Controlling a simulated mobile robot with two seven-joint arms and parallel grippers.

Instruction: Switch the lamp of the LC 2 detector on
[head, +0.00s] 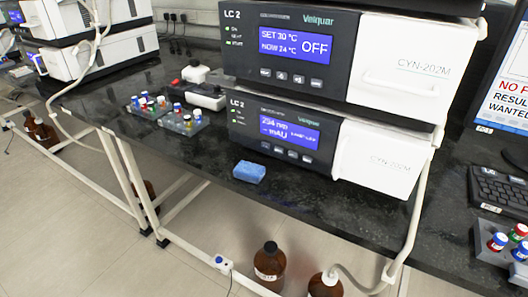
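Smaller text at the screen's right is too blurred to read surely. A row of small buttons (286,152) sits below the screen. On top rests another LC 2 unit (290,45), whose screen reads SET 30 °C, NOW 24 °C, OFF. Neither of my grippers is in view.
A blue sponge (249,172) lies at the bench edge before the detector. Vial racks (184,122) stand left of it. A white tube (421,200) runs down the stack's right side. A keyboard (498,190) and another vial rack (493,250) are at right. Brown bottles (269,264) stand below.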

